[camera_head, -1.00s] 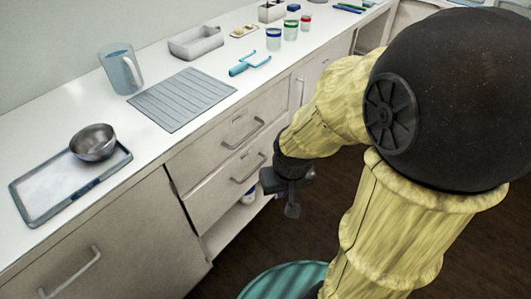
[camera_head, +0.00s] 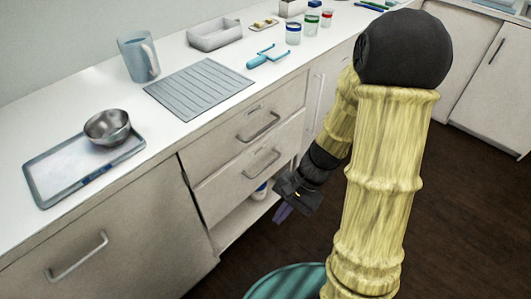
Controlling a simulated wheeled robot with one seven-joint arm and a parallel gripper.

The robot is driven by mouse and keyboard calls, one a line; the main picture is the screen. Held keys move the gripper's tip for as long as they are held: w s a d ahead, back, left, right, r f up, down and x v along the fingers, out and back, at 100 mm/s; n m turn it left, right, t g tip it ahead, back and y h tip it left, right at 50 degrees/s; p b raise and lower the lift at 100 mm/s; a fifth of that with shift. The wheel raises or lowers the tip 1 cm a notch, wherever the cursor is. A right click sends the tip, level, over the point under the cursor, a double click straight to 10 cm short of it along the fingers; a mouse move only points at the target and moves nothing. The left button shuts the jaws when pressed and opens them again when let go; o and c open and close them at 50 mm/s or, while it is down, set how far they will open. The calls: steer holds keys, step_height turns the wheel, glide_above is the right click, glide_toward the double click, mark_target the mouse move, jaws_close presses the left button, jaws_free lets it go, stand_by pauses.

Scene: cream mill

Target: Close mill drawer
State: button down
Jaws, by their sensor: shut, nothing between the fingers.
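The cream counter unit has an upper drawer (camera_head: 223,141) and a lower drawer (camera_head: 226,190), each with a grey bar handle. I cannot tell for certain whether either front stands out from the cabinet. My gripper (camera_head: 283,213) is shut and empty. It points down in front of this low space, right of and below the lower drawer's handle (camera_head: 263,164). It appears apart from the drawers.
A cabinet door (camera_head: 120,240) lies to the left. On the counter (camera_head: 155,117) are a tray (camera_head: 60,178) with a metal bowl (camera_head: 107,127), a ribbed mat (camera_head: 200,88) and a jug (camera_head: 138,57). A teal round object (camera_head: 285,283) is below. The dark floor at right is clear.

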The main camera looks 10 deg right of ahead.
mark_target(259, 145)
steer(key=w+a+f+m+t+y+b, duration=0.1)
steer(key=w+f+m+t+y, duration=0.1)
steer(key=w+m+y, duration=0.25)
steer(key=w+f+m+t+y+b, duration=0.1)
steer(key=w+f+m+t+y, duration=0.15)
steer(key=w+m, duration=0.2)
steer(key=w+d+f+m+t+h+b, duration=0.1)
steer(key=w+d+f+m+t+h, duration=0.1)
steer(key=w+d+m+t, duration=0.7)
steer(key=d+f+m+t, duration=0.1)
steer(key=d+m+t, duration=0.1)
steer(key=t, duration=0.1)
steer(key=shift+w+f+m, duration=0.15)
steer(key=shift+f+m, duration=0.15)
steer(key=shift+a, duration=0.1)
steer(key=b+x, duration=0.2)
steer(key=x, duration=1.1)
steer(key=shift+w+f, duration=0.15)
steer(key=shift+w+a, duration=0.2)
steer(key=shift+w, duration=0.1)
